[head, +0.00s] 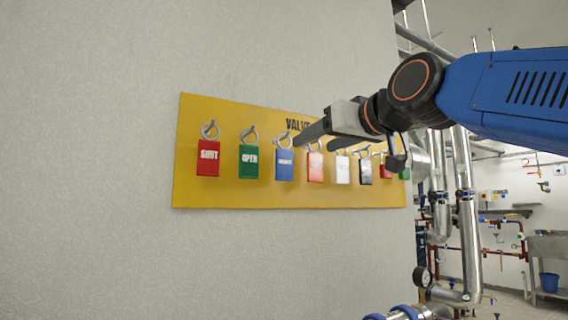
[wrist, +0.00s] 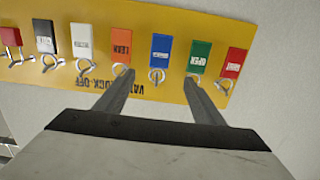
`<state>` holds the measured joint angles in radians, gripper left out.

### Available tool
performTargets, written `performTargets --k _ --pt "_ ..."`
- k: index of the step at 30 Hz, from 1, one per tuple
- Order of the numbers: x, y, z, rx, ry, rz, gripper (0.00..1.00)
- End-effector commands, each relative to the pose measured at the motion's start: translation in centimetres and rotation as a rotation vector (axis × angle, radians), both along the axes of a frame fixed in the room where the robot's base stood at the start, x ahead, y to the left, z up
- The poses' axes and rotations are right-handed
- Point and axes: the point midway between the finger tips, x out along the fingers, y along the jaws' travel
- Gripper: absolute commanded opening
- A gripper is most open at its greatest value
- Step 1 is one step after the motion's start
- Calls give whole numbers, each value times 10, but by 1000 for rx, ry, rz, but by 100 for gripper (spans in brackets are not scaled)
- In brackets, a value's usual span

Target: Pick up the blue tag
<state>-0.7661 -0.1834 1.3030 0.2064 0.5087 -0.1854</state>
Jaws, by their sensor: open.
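The blue tag (head: 284,165) hangs by a metal ring on a hook of the yellow board, third from the left in the head view. The wrist view shows the board upside down, with the blue tag (wrist: 161,49) just beyond my fingers. My gripper (head: 315,143) is open and empty, close to the board near the top of the blue tag. In the wrist view the tips of my gripper (wrist: 159,80) lie on either side of the blue tag's ring. I cannot tell how deep the gap to the ring is.
On the yellow board (head: 235,195), a green OPEN tag (head: 249,160) and an orange tag (head: 315,167) flank the blue one. In the wrist view the fingertips appear close to their rings. A red SHUT tag (head: 208,158) hangs at the left. Pipes (head: 470,225) stand at the right.

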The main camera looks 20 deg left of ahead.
Motion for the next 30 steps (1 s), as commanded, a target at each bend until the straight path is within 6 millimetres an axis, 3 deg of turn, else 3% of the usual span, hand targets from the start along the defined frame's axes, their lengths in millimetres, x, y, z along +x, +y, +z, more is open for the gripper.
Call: performTargets --k 18,30 --pt "64 74 -7 -2 1 -1 62" --pt "79 91 -10 -2 2 -2 62"
